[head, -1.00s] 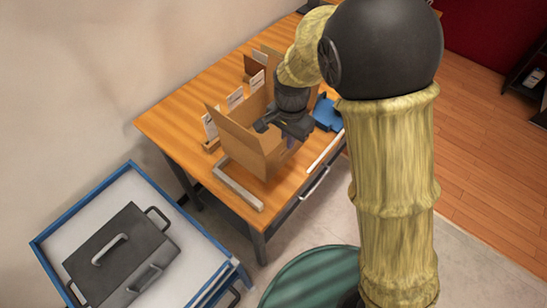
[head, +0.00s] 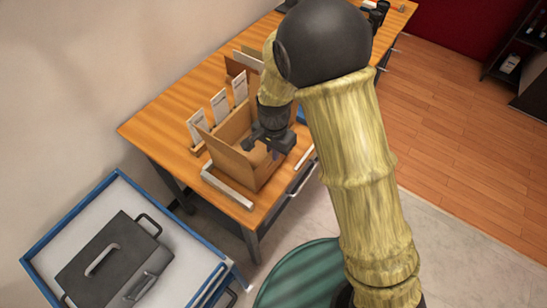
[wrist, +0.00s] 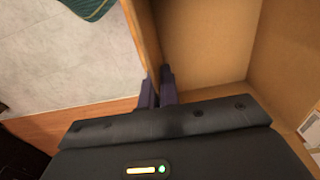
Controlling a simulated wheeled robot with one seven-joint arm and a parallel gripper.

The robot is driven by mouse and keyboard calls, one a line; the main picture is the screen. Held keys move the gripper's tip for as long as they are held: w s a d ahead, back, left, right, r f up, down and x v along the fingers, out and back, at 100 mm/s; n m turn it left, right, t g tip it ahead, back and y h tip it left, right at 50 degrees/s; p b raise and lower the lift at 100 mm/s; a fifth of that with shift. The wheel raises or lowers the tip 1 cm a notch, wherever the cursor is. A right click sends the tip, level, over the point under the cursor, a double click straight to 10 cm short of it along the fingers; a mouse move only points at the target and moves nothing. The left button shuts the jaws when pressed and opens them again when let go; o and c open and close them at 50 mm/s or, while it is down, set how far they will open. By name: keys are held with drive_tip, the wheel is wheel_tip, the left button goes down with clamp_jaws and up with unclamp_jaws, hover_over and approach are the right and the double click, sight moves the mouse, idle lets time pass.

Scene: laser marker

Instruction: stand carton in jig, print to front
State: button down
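The carton (head: 233,165) is an open brown cardboard box with raised flaps, upright at the left end of the wooden table. My gripper (head: 268,144) is over its right side. In the wrist view, my gripper (wrist: 157,88) has its purple fingers closed on either side of one carton wall (wrist: 146,35). The jig appears as a pale angled bar (head: 228,187) along the table's near left edge, close against the carton's lower front. I cannot tell whether the carton's bottom touches the table. No print is readable on the carton's visible faces.
Several white cards (head: 220,106) stand in holders behind the carton. Another brown cardboard piece (head: 246,62) stands farther back. A blue-rimmed cart (head: 60,231) with a dark lidded case is at lower left. A green round top (head: 295,272) is in front. The table's far left is clear.

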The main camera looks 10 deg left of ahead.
drive_tip(key=shift+f+p, duration=0.3)
drive_tip(key=shift+f, duration=1.55)
drive_tip(key=shift+f, duration=0.1)
drive_tip(key=c, duration=1.6)
unclamp_jaws()
drive_tip(key=shift+c, duration=0.2)
wheel_tip(320, 180, up, 12)
drive_tip(key=shift+r+b, duration=0.1)
drive_tip(key=shift+b, duration=0.55)
